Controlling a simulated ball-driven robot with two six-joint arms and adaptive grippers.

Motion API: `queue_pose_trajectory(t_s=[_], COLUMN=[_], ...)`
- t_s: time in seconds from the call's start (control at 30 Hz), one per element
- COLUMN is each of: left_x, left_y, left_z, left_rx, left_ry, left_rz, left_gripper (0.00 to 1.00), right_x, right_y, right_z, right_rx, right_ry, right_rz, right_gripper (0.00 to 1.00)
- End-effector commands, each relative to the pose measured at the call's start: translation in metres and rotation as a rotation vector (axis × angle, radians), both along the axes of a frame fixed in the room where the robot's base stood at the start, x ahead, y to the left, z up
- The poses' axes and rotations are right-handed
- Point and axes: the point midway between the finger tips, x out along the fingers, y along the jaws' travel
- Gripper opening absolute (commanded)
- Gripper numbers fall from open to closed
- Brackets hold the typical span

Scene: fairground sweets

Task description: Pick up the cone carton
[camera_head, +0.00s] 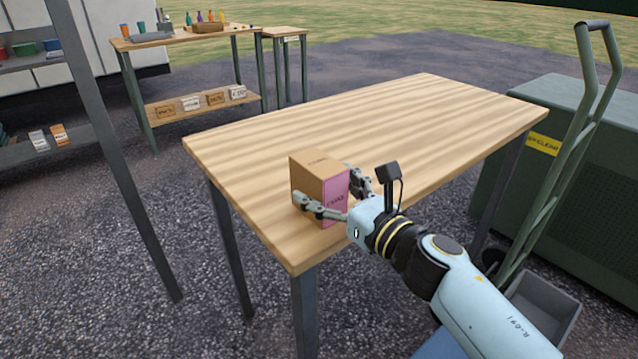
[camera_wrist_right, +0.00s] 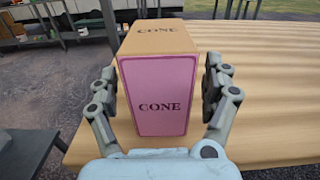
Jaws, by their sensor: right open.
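The cone carton (camera_head: 318,180) is a brown cardboard box with a pink front panel. It stands upright on the wooden table (camera_head: 420,115), near its front left edge. In the right wrist view the carton (camera_wrist_right: 157,95) fills the middle, and its pink face and its top both read CONE. My right gripper (camera_head: 335,190) is open, with one finger on each side of the carton. In the right wrist view the gripper (camera_wrist_right: 160,100) shows a gap between each finger and the carton's sides. The carton's back is hidden. My left gripper is not in view.
A green bin (camera_head: 545,150) and a green hand truck (camera_head: 565,150) stand right of the table. A grey tub (camera_head: 545,305) is on the ground there. A back table (camera_head: 180,38) holds bottles and boxes. A shelf post (camera_head: 105,130) rises at left. The rest of the tabletop is clear.

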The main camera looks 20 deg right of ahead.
Motion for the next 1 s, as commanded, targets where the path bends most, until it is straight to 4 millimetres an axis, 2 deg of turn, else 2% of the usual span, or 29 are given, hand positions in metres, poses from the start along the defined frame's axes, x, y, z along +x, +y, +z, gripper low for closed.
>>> queue_pose_trajectory(t_s=[0.1, 0.2, 0.43, 1.0], left_x=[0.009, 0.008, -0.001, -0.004], left_y=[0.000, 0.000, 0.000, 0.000], left_z=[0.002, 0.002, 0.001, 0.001], left_rx=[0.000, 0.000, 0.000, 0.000], left_ry=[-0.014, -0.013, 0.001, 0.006], left_rz=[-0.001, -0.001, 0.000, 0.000], left_gripper=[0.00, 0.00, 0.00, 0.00], right_x=[0.017, 0.023, 0.024, 0.024], right_y=[0.006, 0.009, 0.009, 0.009], right_z=[0.001, 0.000, 0.000, 0.001], right_rx=[0.001, 0.001, 0.001, 0.000], right_ry=[-0.001, 0.000, 0.000, -0.001], right_rz=[0.000, 0.000, 0.000, 0.000], right_gripper=[0.83, 0.83, 0.81, 0.08])
